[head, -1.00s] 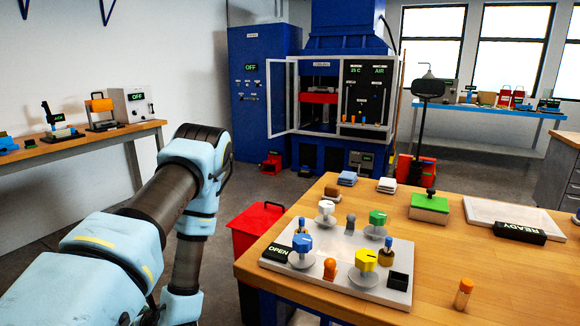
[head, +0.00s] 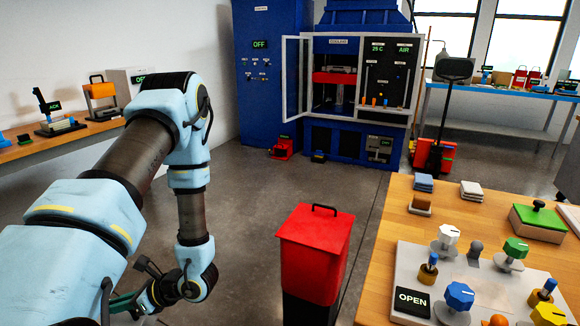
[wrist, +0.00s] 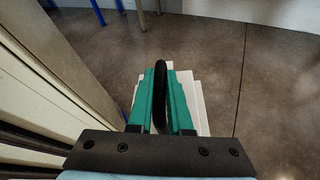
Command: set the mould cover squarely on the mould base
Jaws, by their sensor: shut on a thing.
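In the wrist view, my gripper (wrist: 162,88) has its two teal fingers closed on an upright black loop handle (wrist: 160,70). A pale, stepped block, apparently the mould cover (wrist: 200,95), shows below and beside the fingers; most of it is hidden by them. It is held above the grey floor. In the head view, only part of my gripper (head: 128,302) shows at the lower left, and what it holds is hidden. I cannot pick out the mould base in either view.
A red bin (head: 315,250) stands beside the wooden table (head: 400,210), which carries a knob panel (head: 408,262). The blue press cabinet (head: 350,95) stands open at the back. A workbench (head: 60,140) is at left. Open floor lies between. A pale panelled surface (wrist: 60,80) is close at left in the wrist view.

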